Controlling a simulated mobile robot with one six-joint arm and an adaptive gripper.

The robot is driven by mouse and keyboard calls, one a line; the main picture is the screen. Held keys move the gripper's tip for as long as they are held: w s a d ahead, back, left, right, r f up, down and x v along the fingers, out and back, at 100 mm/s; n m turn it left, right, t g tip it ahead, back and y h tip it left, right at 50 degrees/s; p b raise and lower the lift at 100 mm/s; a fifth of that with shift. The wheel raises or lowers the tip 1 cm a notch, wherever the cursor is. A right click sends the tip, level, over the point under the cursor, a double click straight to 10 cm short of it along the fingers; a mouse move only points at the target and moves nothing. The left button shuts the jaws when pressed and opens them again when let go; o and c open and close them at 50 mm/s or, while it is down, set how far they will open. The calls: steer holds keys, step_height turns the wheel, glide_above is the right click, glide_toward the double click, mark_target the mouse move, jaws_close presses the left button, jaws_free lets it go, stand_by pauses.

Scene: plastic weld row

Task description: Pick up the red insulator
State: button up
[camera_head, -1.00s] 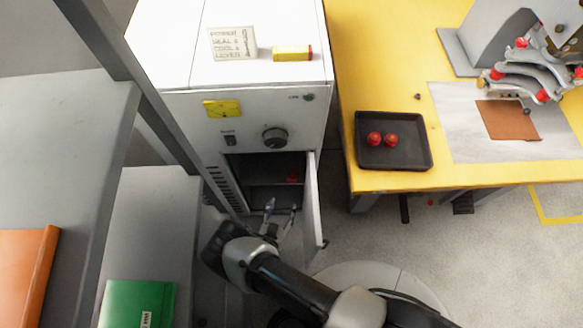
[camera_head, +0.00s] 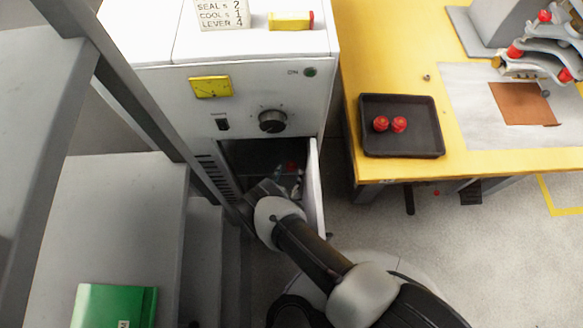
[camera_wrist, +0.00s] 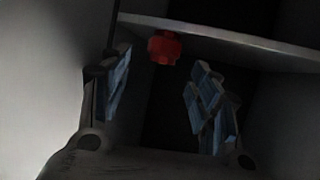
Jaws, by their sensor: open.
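A red insulator (camera_wrist: 164,47) sits inside the open cabinet, at the edge of a shelf (camera_wrist: 230,42). In the head view this red piece (camera_head: 291,166) shows small in the dark opening, just beyond my fingertips. My gripper (camera_wrist: 160,100) is open and empty, with its two blue-padded fingers apart. In the wrist view the insulator lies ahead of the gap between the fingers, apart from both. In the head view my gripper (camera_head: 287,186) reaches into the cabinet opening. Two more red insulators (camera_head: 390,124) lie in a black tray (camera_head: 425,148) on the yellow table.
The cabinet (camera_head: 180,135) has a dial (camera_head: 272,121), and its door (camera_head: 315,190) stands open close to the right of my gripper. The yellow table (camera_head: 365,75) carries a press at the right. A green binder (camera_head: 115,305) lies at lower left.

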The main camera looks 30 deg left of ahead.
mark_target(291, 167)
steer(key=b+x, duration=0.2)
steer(key=x, duration=0.4)
steer(key=shift+w+a+f+b, duration=0.2)
steer(key=shift+w+b, duration=0.05)
steer(key=shift+b, duration=0.1)
steer(key=shift+c, duration=0.6)
steer(key=c, duration=1)
